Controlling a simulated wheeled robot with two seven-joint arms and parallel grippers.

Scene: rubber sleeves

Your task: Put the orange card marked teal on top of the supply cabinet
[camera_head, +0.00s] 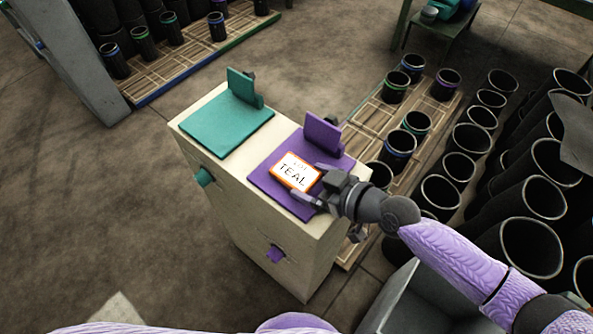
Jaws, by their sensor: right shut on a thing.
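The orange-bordered card (297,171) has a white face that reads "TEAL". It is over the purple pad (265,178) on top of the pale wooden supply cabinet (236,210). My right gripper (308,182) comes in from the right and is shut on the card at its right edge. I cannot tell whether the card touches the pad. A teal pad (220,124) lies on the left half of the cabinet top. My left gripper is not in view.
Upright holders, teal (241,85) and purple (322,135), stand at the back of the pads. Black sleeves (396,87) with coloured rings stand on a wooden pallet (360,125) behind and right. More black tubes (530,247) crowd the right. Open floor (100,200) is at left.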

